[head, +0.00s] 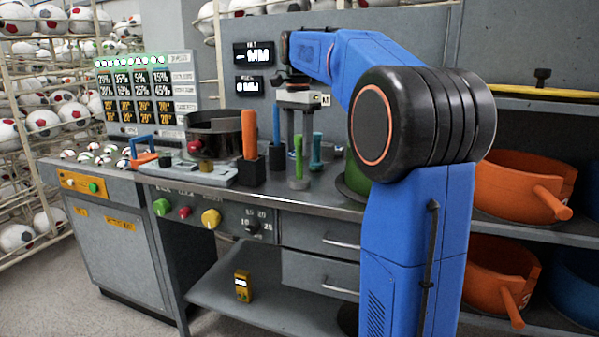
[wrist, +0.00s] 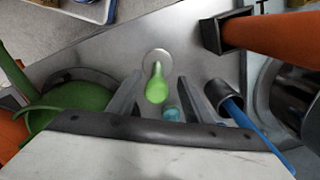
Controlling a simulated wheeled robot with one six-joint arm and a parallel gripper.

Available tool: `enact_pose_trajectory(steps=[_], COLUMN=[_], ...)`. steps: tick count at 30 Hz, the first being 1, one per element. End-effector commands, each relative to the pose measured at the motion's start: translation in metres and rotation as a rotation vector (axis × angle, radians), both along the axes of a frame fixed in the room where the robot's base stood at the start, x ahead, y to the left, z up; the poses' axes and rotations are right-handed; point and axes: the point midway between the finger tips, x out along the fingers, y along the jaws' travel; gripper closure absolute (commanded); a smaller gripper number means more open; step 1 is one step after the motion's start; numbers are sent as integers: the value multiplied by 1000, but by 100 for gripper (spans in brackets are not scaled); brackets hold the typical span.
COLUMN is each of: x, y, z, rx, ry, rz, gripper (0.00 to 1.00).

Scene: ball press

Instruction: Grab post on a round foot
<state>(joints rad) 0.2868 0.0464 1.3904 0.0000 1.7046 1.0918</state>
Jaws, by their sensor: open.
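The green post (head: 298,158) stands upright on a round grey foot (head: 299,183) near the front of the worktop. In the wrist view the green post (wrist: 157,86) points up toward the camera, and its foot (wrist: 154,56) lies flat on the metal. My gripper (head: 300,132) hangs above the worktop, pointing down, with empty jaws. In the wrist view my gripper (wrist: 155,88) is open, with one finger to each side of the green post. I cannot tell whether the fingers reach down past its top.
A teal post (head: 316,150) stands close behind the green one. To the left are a blue stick in a dark holder (head: 277,158) and an orange handle in a black socket (head: 250,170). A green round pan (head: 356,174) sits to the right. Bare worktop lies in front.

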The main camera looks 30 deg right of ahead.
Motion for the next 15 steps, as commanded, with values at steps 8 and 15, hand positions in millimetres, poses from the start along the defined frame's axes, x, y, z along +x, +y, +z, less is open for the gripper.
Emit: enact_pose_trajectory(steps=[8,15], x=[-5,-5], y=[-1,-1], z=[-31,-52], rx=[0,0], ry=[3,0], rz=[0,0], gripper=[54,54])
